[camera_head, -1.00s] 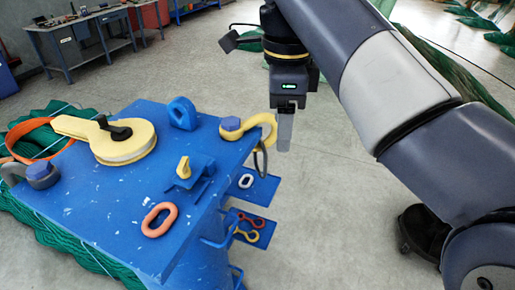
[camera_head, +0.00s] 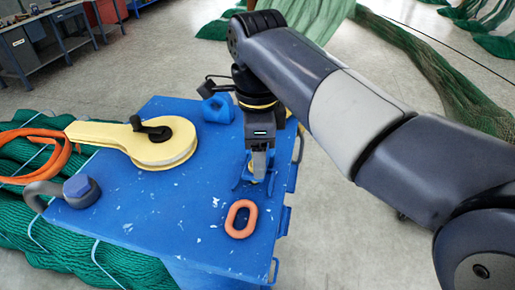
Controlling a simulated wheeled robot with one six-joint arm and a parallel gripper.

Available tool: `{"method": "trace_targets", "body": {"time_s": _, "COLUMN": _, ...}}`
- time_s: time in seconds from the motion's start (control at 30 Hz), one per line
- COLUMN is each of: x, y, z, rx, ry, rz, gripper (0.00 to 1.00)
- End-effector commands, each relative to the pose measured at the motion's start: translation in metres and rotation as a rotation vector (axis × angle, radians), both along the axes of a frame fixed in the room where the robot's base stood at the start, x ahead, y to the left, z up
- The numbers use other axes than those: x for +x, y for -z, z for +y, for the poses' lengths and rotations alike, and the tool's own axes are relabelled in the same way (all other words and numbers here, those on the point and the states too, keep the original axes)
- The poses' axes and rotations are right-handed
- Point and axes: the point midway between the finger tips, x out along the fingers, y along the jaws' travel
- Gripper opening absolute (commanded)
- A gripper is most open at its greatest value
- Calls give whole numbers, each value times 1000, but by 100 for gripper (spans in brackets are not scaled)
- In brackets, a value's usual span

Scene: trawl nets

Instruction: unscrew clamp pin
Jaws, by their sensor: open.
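My gripper (camera_head: 259,165) points down over the small blue bracket (camera_head: 240,184) on the right part of the blue bench top. Its fingers are open and stand at the bracket. The small yellow pin in that bracket is mostly hidden behind the fingers, and I cannot tell whether they touch it. The blue bench top (camera_head: 150,222) is scuffed with white marks.
An orange link (camera_head: 241,219) lies just in front of the bracket. A yellow block with an arm (camera_head: 160,148) and a black handle (camera_head: 151,129) lies to the left. A blue lug (camera_head: 217,109) stands behind. A grey shackle (camera_head: 72,190) sits at the left edge. Green nets surround the bench.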

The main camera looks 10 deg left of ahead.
Motion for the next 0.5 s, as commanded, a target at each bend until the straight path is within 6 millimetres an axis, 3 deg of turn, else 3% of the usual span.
{"method": "trace_targets", "body": {"time_s": 0.07, "x": 0, "y": 0, "z": 0, "rx": 0, "ry": 0, "rz": 0, "gripper": 58}}
{"method": "trace_targets", "body": {"time_s": 0.5, "x": 0, "y": 0, "z": 0, "rx": 0, "ry": 0, "rz": 1, "gripper": 22}}
